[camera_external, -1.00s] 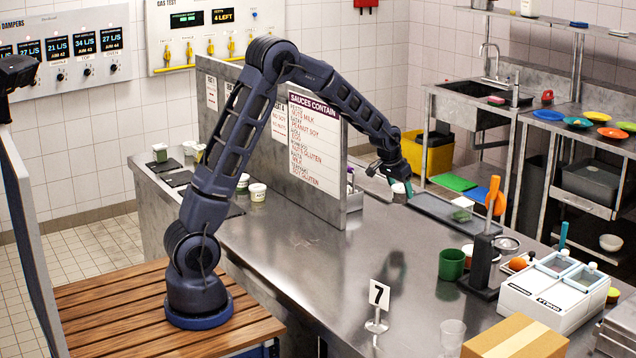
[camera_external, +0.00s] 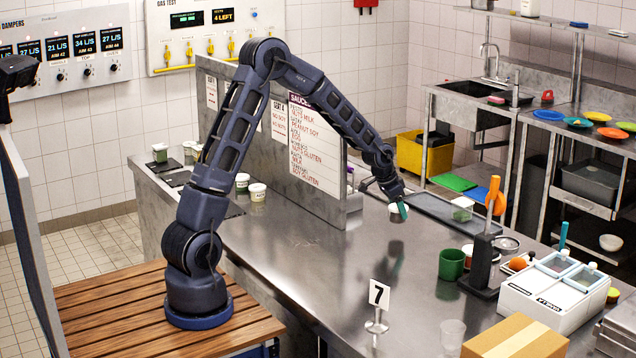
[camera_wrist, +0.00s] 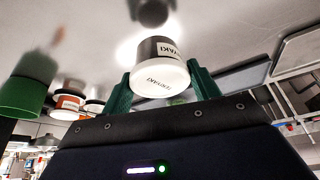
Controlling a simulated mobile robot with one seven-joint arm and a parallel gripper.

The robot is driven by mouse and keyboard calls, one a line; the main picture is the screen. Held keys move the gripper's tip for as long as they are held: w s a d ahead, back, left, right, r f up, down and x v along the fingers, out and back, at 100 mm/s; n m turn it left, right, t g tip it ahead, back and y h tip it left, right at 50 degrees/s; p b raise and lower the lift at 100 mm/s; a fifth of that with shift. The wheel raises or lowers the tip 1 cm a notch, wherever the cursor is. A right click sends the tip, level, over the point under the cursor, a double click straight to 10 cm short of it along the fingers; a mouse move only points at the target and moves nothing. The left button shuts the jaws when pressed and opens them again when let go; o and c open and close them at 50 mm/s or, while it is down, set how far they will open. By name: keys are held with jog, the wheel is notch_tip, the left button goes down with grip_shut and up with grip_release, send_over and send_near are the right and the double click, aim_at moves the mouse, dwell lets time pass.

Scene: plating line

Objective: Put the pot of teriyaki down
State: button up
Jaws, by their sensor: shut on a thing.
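The pot of teriyaki (camera_wrist: 158,80) is a small white tub with a dark band and "TERIYAKI" lettering. My gripper (camera_wrist: 162,88) is shut on it, with one green finger on each side. In the external view my gripper (camera_external: 398,209) is low over the steel counter (camera_external: 300,245), in front of the sauce board's right end.
The sauce board (camera_external: 317,145) stands upright left of my gripper. A long grey tray (camera_external: 440,212) with a clear tub (camera_external: 462,209) lies to the right. The counter between is clear.

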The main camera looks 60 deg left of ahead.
jog(key=s+d+r+m+h, duration=0.15)
jog(key=s+d+r, duration=0.25)
jog(key=d, duration=1)
jog(key=s+d+r+m, duration=0.3)
jog(key=s+d+r, duration=0.1)
jog(key=d, duration=1)
jog(key=s+d+r+m+g, duration=0.15)
jog(key=s+d+r, duration=0.25)
jog(key=s+d, duration=0.65)
jog(key=s+d+r+m+g, duration=0.1)
jog(key=s+d+r+m, duration=0.15)
jog(key=s+d, duration=0.8)
jog(key=shift+n+t+h, duration=0.25)
jog(key=shift+n+h, duration=0.1)
jog(key=shift+n, duration=0.1)
jog(key=f, duration=1.2)
jog(key=w+f, duration=0.1)
jog(key=f, duration=0.5)
jog(key=shift+d+f, duration=0.3)
jog(key=shift+d, duration=0.1)
jog(key=o, duration=1)
